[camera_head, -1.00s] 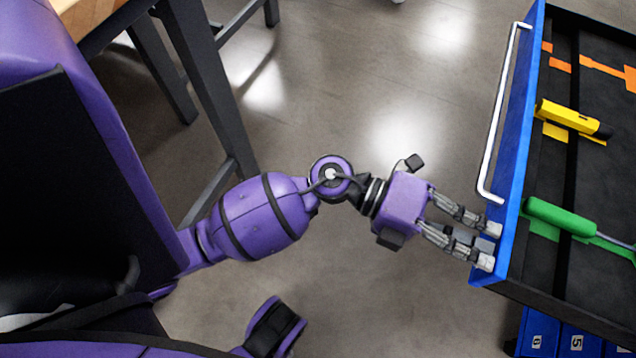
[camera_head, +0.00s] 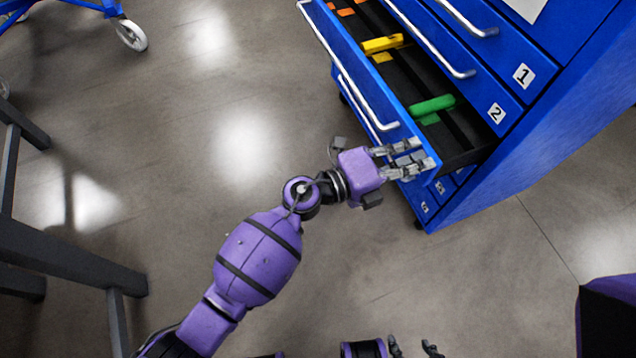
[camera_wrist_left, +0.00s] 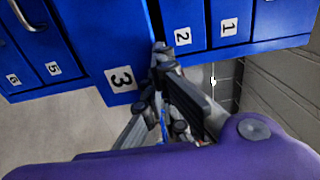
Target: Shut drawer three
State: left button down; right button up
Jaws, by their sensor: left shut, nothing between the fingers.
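Drawer three (camera_head: 362,75) stands open from the blue cabinet in the head view, with a long silver handle on its front. Its label 3 (camera_wrist_left: 121,79) shows in the left wrist view. A yellow tool (camera_head: 383,44) and a green-handled tool (camera_head: 432,105) lie inside it. My left gripper (camera_head: 424,154) is shut and empty, its fingertips against or very near the drawer front's near end, beyond the handle. It also shows in the left wrist view (camera_wrist_left: 162,62). My right gripper (camera_head: 413,349) barely shows at the bottom edge, its fingers partly cut off.
Drawers labelled 1 (camera_head: 523,76) and 2 (camera_head: 496,113) are above the open one and look shut. Lower drawers (camera_head: 424,207) lie below it. A dark table frame (camera_head: 60,260) stands at left, and a blue wheeled frame (camera_head: 128,32) at top left. The floor between is clear.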

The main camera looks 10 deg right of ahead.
pick_arm(q)
jog(key=x, duration=1)
jog(key=shift+x, duration=0.75)
jog(key=shift+w, duration=0.1)
